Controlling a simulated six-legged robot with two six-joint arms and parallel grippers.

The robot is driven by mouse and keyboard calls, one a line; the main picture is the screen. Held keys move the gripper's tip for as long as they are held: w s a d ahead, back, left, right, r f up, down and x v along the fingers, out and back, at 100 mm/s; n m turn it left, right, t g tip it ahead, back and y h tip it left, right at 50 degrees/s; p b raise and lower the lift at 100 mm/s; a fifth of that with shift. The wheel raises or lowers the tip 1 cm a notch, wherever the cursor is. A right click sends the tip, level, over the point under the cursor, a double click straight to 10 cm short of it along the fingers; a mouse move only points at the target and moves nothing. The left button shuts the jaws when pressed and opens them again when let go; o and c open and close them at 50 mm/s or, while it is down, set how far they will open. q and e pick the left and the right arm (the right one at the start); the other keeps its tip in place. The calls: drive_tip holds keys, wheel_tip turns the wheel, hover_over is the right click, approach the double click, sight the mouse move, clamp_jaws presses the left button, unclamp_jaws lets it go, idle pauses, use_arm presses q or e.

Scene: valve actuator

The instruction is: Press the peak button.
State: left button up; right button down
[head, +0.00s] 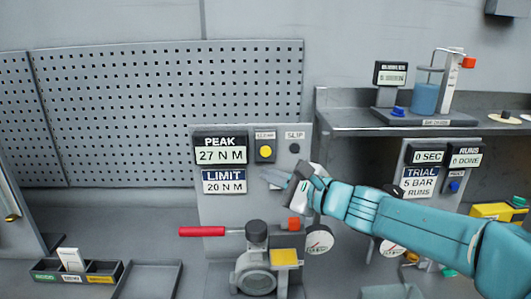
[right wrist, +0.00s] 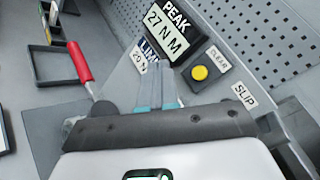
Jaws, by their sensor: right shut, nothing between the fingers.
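The grey panel carries a PEAK display (head: 221,155) reading 27 N M, with a blue LIMIT display (head: 223,181) reading 20 N M below it. A round yellow button (head: 266,152) sits right of the PEAK display under a small label; in the right wrist view the button (right wrist: 200,73) has a label that looks like CLEAR. My right gripper (head: 272,178) is shut and empty, just below the yellow button and right of the LIMIT display. In the right wrist view its fingers (right wrist: 158,80) partly cover the LIMIT display. I cannot tell their gap to the panel. My left gripper is not in view.
A dark knob under a SLIP label (head: 294,148) sits right of the yellow button. Below stands a valve (head: 256,275) with a red-handled lever (head: 203,231). A gauge (head: 318,240) is below my right arm. A shelf (head: 400,130) and a TRIAL panel (head: 420,178) are at right.

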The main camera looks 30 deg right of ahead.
sight(266, 151)
drive_tip(key=w+d+p, duration=0.1)
drive_tip(key=w, duration=0.1)
drive_tip(key=w+d+p, duration=0.2)
drive_tip(key=w, duration=0.1)
drive_tip(key=w+d+p, duration=0.1)
drive_tip(key=w, duration=0.1)
drive_tip(key=shift+w+d, duration=0.25)
drive_tip(key=shift+d, duration=0.05)
drive_tip(key=shift+s, duration=0.1)
drive_tip(key=shift+w+d, duration=0.1)
drive_tip(key=shift+w, duration=0.15)
idle(1.7)
drive_tip(key=shift+w+d, duration=0.1)
drive_tip(key=shift+w, duration=0.1)
idle(0.3)
